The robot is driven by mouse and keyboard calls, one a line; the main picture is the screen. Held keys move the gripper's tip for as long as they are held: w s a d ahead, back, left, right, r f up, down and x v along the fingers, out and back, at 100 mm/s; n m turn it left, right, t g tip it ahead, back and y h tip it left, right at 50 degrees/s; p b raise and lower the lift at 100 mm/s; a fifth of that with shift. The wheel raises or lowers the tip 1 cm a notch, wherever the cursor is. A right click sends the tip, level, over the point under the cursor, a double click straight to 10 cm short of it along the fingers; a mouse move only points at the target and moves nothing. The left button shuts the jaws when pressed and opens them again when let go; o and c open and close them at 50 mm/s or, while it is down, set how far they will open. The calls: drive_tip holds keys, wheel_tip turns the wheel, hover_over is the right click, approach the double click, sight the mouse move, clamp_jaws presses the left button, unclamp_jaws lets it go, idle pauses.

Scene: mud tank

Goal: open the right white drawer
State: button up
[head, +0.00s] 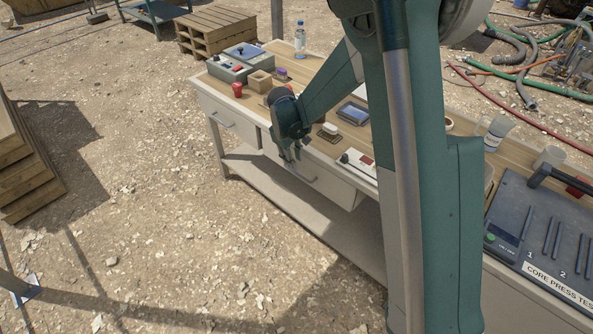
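The right white drawer (325,184) hangs under the front edge of the wooden-topped workbench, left of my arm's large upright link. Its front carries a slim handle (304,178). I cannot tell whether the drawer is fully closed or slightly out. My gripper (291,158) points down in front of the upper left part of this drawer, close to the left end of the handle. Its fingers look apart, with nothing seen between them. Contact with the handle cannot be made out. The left white drawer (232,123) is beside it and looks closed.
The bench top (316,70) holds a red cup (237,90), a wooden box (260,81), a grey instrument (228,68), a bottle (300,39) and a blue-screened device (353,113). A lower shelf (260,178) runs underneath. The gravel ground in front is clear.

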sight(297, 173)
drive_tip(key=shift+w+d+f+b, duration=0.15)
drive_tip(key=shift+f+b, duration=0.15)
drive_tip(key=shift+f, duration=0.95)
drive_tip(key=shift+w+d+f+b, duration=0.2)
drive_tip(key=shift+f+b, duration=0.05)
drive_tip(key=shift+f, duration=1)
drive_tip(key=shift+w+d+f+b, duration=0.15)
drive_tip(key=shift+f+b, duration=0.15)
drive_tip(key=shift+f, duration=0.95)
clamp_jaws()
